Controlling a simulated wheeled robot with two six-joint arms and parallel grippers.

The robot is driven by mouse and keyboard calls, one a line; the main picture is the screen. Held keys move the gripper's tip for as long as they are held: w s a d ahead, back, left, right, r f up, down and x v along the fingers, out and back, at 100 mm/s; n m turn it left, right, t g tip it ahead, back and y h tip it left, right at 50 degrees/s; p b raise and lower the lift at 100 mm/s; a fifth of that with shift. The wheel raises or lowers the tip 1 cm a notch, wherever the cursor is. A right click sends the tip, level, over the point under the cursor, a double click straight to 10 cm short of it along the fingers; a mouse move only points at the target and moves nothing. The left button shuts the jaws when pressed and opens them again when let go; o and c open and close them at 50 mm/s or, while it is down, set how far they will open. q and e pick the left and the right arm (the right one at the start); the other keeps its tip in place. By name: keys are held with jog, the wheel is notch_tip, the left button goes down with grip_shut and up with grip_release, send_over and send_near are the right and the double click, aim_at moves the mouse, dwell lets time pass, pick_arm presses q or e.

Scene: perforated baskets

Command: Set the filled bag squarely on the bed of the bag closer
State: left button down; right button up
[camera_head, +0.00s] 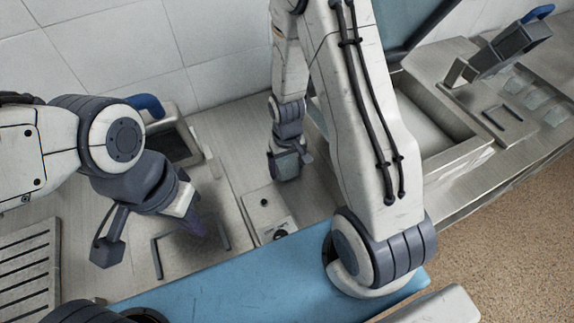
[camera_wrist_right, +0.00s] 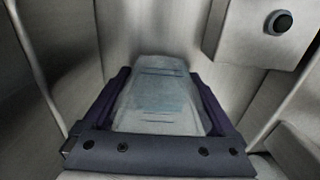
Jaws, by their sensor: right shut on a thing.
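My right gripper (camera_wrist_right: 158,72) is shut on a pale, whitish bag (camera_wrist_right: 157,102), which shows between the two dark purple fingers in the right wrist view. I cannot tell which is the bag closer.
A metal box with a black knob (camera_head: 265,210) stands between my grippers; it also shows in the right wrist view (camera_wrist_right: 250,48). An open metal bin (camera_head: 440,125) is right of my right arm. A slatted grate (camera_head: 27,262) lies at the lower left. Tiled wall closes the back.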

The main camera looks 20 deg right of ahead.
jog(key=shift+f, duration=0.25)
jog(key=shift+f, duration=0.15)
jog(key=o, duration=1.3)
